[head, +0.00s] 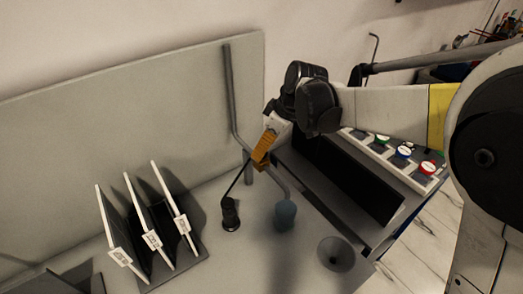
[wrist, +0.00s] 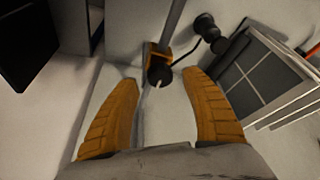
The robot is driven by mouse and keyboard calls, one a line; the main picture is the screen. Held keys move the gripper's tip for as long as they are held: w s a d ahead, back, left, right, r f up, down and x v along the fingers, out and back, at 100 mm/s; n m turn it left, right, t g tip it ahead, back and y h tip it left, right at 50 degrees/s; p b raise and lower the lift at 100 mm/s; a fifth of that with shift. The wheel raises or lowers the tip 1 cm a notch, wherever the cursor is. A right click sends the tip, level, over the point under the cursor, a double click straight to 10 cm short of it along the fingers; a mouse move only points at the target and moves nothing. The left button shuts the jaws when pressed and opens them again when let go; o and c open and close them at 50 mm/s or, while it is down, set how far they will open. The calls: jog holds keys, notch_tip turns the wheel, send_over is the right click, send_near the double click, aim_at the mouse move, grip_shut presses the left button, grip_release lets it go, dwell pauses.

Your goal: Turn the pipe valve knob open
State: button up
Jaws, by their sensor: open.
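In the wrist view, a dark round knob (wrist: 159,74) with a white mark sits on an orange valve body on the grey pipe (wrist: 173,22). My gripper (wrist: 161,84) is open, with its orange fingers spread to the left and right below the knob. Neither finger appears to touch it, and nothing is between them. In the head view, my gripper (head: 263,151) is beside the lower bend of the pipe (head: 231,90) in front of the grey back panel. The knob is hidden or cannot be made out there.
A black cylinder with a thin rod (head: 230,215), a blue-grey bulb (head: 285,215) and a funnel (head: 336,255) stand below my gripper. A rack of upright white-edged plates (head: 151,240) is at the left. A box with coloured buttons (head: 403,153) is at the right.

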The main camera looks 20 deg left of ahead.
jog(key=v, duration=0.9)
jog(key=shift+d+r, duration=0.15)
jog(key=shift+r, duration=0.2)
jog(key=s+d+m+t+h+b, duration=0.15)
jog(key=s+d+m, duration=0.25)
jog(key=d, duration=0.5)
jog(key=s+d+m+t, duration=0.2)
jog(key=s+d+m, duration=0.25)
jog(key=d, duration=0.45)
jog(key=s+d+f+m+t+h+b, duration=0.1)
jog(key=s+d+f+m+t+h, duration=0.1)
jog(key=s+d+f+m, duration=0.4)
jog(key=s+d+m+h, duration=0.1)
jog(key=s+d, duration=0.3)
jog(key=d, duration=0.2)
jog(key=shift+s+t, duration=0.3)
jog(key=shift+t, duration=0.05)
jog(key=shift+a+f, duration=0.1)
jog(key=shift+a, duration=0.05)
